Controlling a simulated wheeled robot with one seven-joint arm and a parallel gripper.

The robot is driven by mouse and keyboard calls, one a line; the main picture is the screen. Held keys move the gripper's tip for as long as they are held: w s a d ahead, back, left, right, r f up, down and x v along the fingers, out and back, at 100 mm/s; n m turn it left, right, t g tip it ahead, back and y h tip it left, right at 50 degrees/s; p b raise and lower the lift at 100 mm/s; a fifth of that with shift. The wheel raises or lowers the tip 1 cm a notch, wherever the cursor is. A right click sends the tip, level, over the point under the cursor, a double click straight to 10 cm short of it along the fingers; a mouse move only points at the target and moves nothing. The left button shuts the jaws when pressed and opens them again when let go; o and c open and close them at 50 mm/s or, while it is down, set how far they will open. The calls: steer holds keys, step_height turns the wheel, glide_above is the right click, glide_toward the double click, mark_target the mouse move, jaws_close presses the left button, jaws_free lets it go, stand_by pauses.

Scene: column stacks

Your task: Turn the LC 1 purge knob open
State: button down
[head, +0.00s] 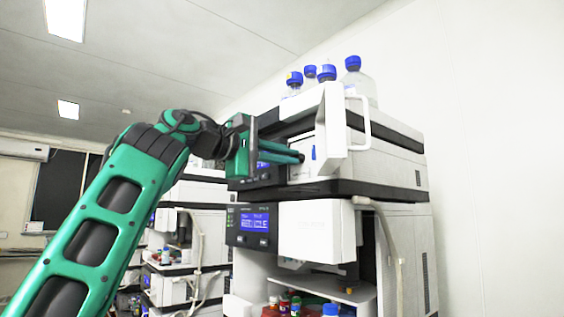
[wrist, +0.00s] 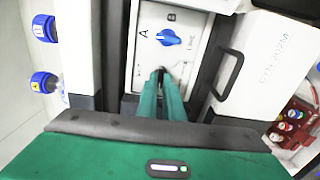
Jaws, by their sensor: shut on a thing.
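The upper module of the stack has its white door (head: 335,125) swung open. Inside is a white panel (wrist: 146,20) marked A and B, with a blue pointer knob (wrist: 169,38) that also shows in the head view (head: 314,152). My gripper (wrist: 160,78) has its green fingers close together against the panel, just below the blue knob in the wrist view. They are shut on a small knob, seemingly the purge knob, mostly hidden between the fingertips. In the head view my gripper (head: 300,157) reaches in from the left, and the purge knob cannot be made out.
Blue-capped bottles (head: 353,75) stand on top of the stack. A lower module (head: 250,224) with a lit blue display sits beneath, above a shelf of small bottles (head: 290,302). A dark handle (wrist: 229,75) is close right of my fingers. Another stack stands behind my arm.

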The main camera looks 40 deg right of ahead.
steer(key=shift+w+a, duration=0.15)
steer(key=shift+w, duration=0.1)
steer(key=c, duration=1.9)
jaws_free()
steer(key=shift+w+f, duration=0.1)
steer(key=a, duration=1)
steer(key=shift+s+a, duration=0.25)
steer(key=shift+a, duration=0.1)
